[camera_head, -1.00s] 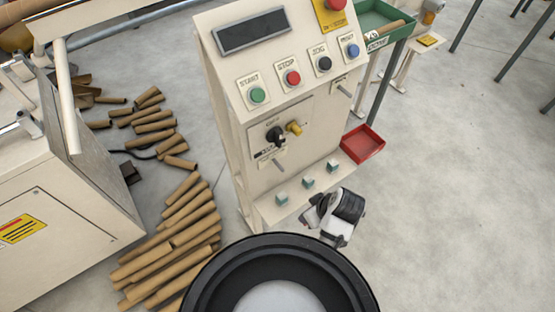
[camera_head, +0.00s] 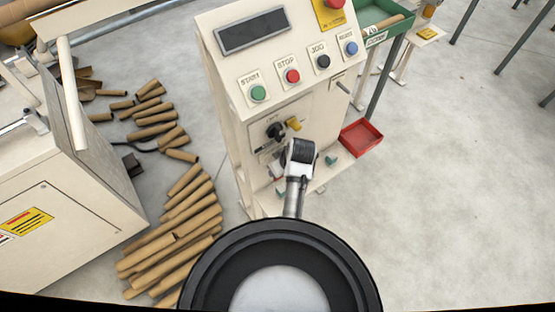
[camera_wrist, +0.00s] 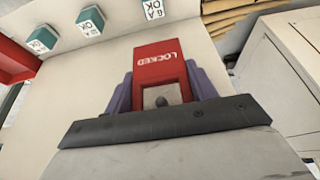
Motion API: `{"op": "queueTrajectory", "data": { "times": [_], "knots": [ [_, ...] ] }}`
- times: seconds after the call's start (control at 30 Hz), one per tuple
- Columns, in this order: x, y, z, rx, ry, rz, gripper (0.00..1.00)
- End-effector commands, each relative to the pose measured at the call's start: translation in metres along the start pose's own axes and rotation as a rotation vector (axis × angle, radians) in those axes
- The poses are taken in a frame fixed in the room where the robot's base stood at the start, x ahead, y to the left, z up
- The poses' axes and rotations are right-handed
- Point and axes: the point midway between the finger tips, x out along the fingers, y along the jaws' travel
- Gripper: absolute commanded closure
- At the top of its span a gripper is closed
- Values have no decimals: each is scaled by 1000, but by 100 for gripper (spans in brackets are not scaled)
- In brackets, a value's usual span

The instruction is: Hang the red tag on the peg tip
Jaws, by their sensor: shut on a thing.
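The red tag (camera_wrist: 158,62), lettered LOCKED, is between the purple fingers of my gripper (camera_wrist: 159,84) in the wrist view, which is shut on it. The tag has an opening near my gripper, with a small dark round thing inside; I cannot tell what that is. In the head view my wrist is in front of the lower face of the cream control panel (camera_head: 236,125), below the black knob (camera_head: 275,132) and yellow part (camera_head: 294,124). It hides my fingers and most of the tag. One grey peg (camera_head: 343,87) sticks out at the panel's right.
Teal blocks (camera_head: 331,159) stand on the panel's ledge; labelled ones (camera_wrist: 90,21) show in the wrist view. A red tray (camera_head: 361,137) is at the ledge's right. Cardboard tubes (camera_head: 180,235) lie on the floor left. Open floor is at the right.

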Motion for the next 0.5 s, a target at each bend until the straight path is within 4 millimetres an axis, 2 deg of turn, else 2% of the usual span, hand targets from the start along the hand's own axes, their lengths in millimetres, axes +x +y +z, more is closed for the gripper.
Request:
{"op": "queueTrajectory", "data": {
  "times": [0.03, 0.1, 0.5],
  "knots": [
    [1, 1, -11, -4, 0, 0, 67],
    [0, 0, -19, 0, -1, 0, 67],
    [7, 0, -22, 0, -1, 1, 67]
  ]
}}
